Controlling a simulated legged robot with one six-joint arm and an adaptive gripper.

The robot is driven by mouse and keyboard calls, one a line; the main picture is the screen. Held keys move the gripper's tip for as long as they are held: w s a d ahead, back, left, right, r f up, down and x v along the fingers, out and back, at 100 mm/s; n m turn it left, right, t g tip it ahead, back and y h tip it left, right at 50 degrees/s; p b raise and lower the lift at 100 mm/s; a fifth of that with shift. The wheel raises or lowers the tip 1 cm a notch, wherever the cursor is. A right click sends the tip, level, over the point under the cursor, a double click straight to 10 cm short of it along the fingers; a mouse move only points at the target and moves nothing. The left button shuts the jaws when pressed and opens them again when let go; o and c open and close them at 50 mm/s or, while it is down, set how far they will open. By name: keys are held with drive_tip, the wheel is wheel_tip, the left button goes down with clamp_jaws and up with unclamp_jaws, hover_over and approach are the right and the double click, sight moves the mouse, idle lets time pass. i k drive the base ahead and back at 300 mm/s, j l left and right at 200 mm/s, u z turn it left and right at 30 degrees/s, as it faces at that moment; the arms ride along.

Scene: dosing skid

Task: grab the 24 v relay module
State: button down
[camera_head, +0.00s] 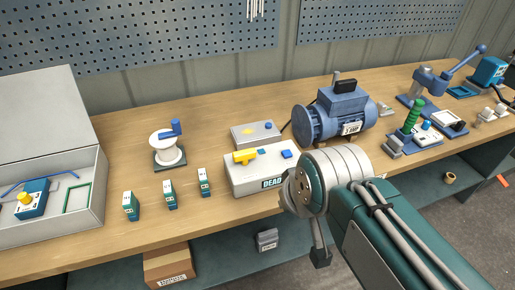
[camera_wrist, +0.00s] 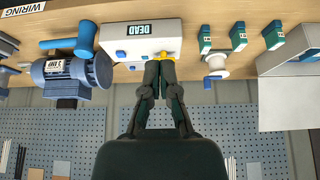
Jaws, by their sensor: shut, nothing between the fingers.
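Three small green-and-white modules stand in a row near the bench's front edge: a left one (camera_head: 131,206), a middle one (camera_head: 169,195) and a right one (camera_head: 204,183). Their labels are too small to read, so I cannot tell which is the 24 V relay module. In the upside-down wrist view they show at upper right, the nearest one (camera_wrist: 205,40) to my gripper, then the middle (camera_wrist: 238,36) and the far one (camera_wrist: 274,36). My gripper (camera_wrist: 160,66) is shut and empty, in front of the DEAD box. In the head view its fingers cannot be made out.
The white DEAD box (camera_head: 250,178) carries a yellow piece (camera_head: 245,157). Behind the modules stands a white spool (camera_head: 167,148). A blue motor (camera_head: 335,113) is at the back, and an open case (camera_head: 92,212) is at left. Bare bench lies around the modules.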

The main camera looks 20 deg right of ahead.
sight(131, 205)
drive_tip(key=k+l, duration=0.15)
drive_tip(key=l, duration=0.2)
drive_tip(key=u, duration=1.3)
drive_tip(key=i+j+z, duration=0.1)
drive_tip(key=z, duration=0.3)
drive_tip(key=j+z, duration=0.1)
drive_tip(key=z, duration=0.35)
drive_tip(key=i+j+z, duration=0.15)
drive_tip(key=z, duration=0.25)
drive_tip(key=i+j, duration=0.1)
drive_tip(key=j, duration=0.3)
drive_tip(key=i+j, duration=0.1)
drive_tip(key=j, duration=0.3)
drive_tip(key=i+j, duration=0.1)
drive_tip(key=j, duration=0.3)
drive_tip(key=i+j, duration=0.1)
drive_tip(key=j, duration=0.3)
